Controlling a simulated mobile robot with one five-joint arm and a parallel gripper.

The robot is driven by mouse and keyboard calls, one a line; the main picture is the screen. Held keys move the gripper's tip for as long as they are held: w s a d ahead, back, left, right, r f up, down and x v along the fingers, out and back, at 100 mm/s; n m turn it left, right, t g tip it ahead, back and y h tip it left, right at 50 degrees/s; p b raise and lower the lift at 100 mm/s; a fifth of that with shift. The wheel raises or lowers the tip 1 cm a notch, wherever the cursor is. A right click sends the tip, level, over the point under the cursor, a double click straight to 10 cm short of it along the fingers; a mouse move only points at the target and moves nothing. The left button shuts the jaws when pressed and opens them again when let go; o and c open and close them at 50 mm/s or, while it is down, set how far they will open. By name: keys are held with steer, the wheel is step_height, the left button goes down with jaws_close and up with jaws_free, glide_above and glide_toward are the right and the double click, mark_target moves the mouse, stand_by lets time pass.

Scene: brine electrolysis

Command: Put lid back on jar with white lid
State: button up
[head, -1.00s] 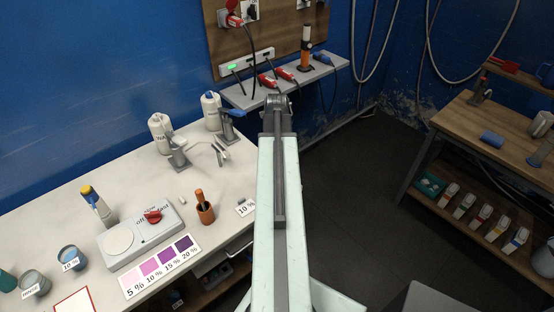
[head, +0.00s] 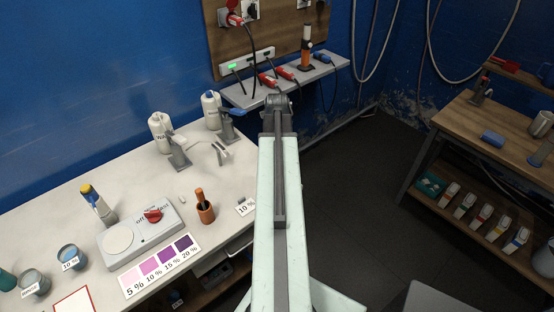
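A white jar (head: 159,129) with dark lettering stands at the back of the white bench near the wall. I cannot tell whether its lid is on. A second white jar (head: 210,108) with a blue top stands to its right. My arm hides the rest of the wrist, and I cannot tell whether anything is held. No separate white lid is clear.
On the bench (head: 50,212) stand a hotplate (head: 140,240) with a red knob, an orange-brown pot (head: 205,207), a yellow-topped bottle (head: 98,206), a colour chart (head: 160,265) and cups (head: 70,258). A wall shelf (head: 300,82) holds plugs. A wooden table (head: 500,120) stands right.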

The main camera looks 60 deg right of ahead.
steer(key=o, duration=1.4)
steer(key=shift+o, duration=0.3)
steer(key=o, duration=0.4)
steer(key=shift+r, duration=0.1)
step_height(320, 180, up, 7)
steer(key=p, duration=0.7)
